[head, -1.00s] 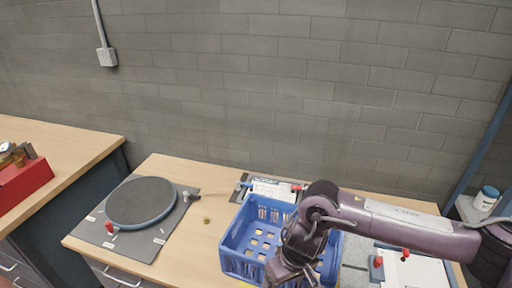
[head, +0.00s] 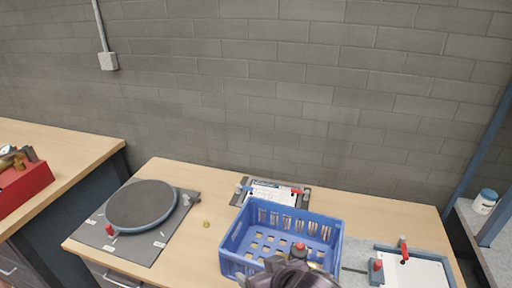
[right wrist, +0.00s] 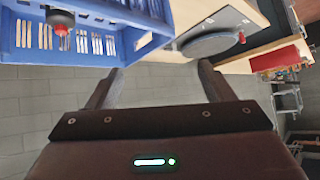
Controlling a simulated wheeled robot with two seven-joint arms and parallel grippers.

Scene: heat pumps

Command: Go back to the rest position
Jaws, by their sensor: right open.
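My right gripper shows in the right wrist view (right wrist: 158,78) with its two fingers spread apart and nothing between them. In the head view, a dark part of my right arm shows at the bottom edge, in front of the blue crate (head: 236,262). The fingertips cannot be made out there. The blue crate also shows in the right wrist view (right wrist: 135,45), beyond the fingers. A red-and-black part (head: 300,248) is at the crate, partly hidden by my arm; it also shows in the right wrist view (right wrist: 60,20). My left gripper is in neither view.
A round turntable (head: 142,205) on a grey plate stands left on the wooden table (head: 205,240). A small brass piece (head: 206,224) lies beside it. A clamped document board (head: 272,192) is behind the crate, a white board fixture (head: 418,272) right. A red bin (head: 22,186) is far left.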

